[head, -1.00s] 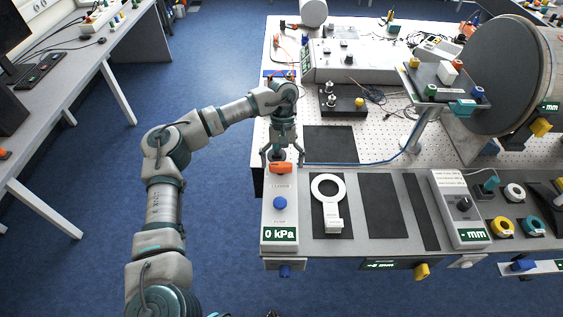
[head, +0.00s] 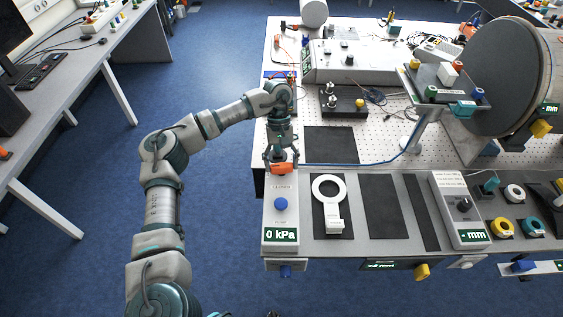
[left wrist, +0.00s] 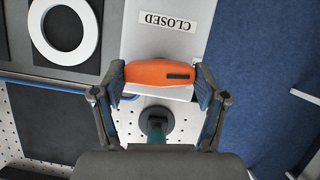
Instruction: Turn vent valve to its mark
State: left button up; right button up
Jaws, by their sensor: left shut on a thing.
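The vent valve's orange handle (head: 284,169) sits at the far end of the grey panel box (head: 268,212) that carries a blue knob (head: 281,204) and a display reading 0 kPa. My left gripper (head: 281,160) is over this handle from above. In the left wrist view, the orange handle (left wrist: 160,73) lies crosswise between the two fingertips (left wrist: 158,80), with a finger at each end. A dark slot marks one end of it. A label reading CLOSED (left wrist: 167,20) is beside it, upside down in this view. Other valve marks are too small to read. My right gripper is out of view.
A white ring-shaped part (head: 328,188) lies on a dark mat right of the box. A blue cable (head: 350,163) runs behind it across the perforated table. A black block with metal fittings (head: 343,101) stands farther back. Blue floor is open to the left.

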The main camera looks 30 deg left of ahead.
pick_arm(q)
jog(key=n, duration=0.2)
jog(key=shift+s+a+n+t+h, duration=0.1)
jog(key=shift+a+n+t+h, duration=0.05)
jog(key=shift+n+t+h, duration=0.2)
jog(key=n+t, duration=0.1)
jog(key=n, duration=0.1)
jog(key=shift+f+n+h+p, duration=0.1)
jog(key=shift+n+h+p, duration=0.25)
jog(key=shift+p, duration=0.05)
jog(key=shift+s+n+t, duration=0.1)
jog(key=shift+n+t, duration=0.15)
jog(key=shift+n, duration=0.55)
jog(key=n+t, duration=0.1)
jog(key=n, duration=0.3)
jog(key=shift+s+n+t, duration=0.1)
jog(key=shift+n+t, duration=0.2)
jog(key=shift+t, duration=0.1)
jog(key=n+t, duration=0.1)
jog(key=n, duration=0.2)
jog(key=shift+n, duration=0.3)
jog(key=shift+n+t, duration=0.5)
jog(key=shift+n, duration=0.1)
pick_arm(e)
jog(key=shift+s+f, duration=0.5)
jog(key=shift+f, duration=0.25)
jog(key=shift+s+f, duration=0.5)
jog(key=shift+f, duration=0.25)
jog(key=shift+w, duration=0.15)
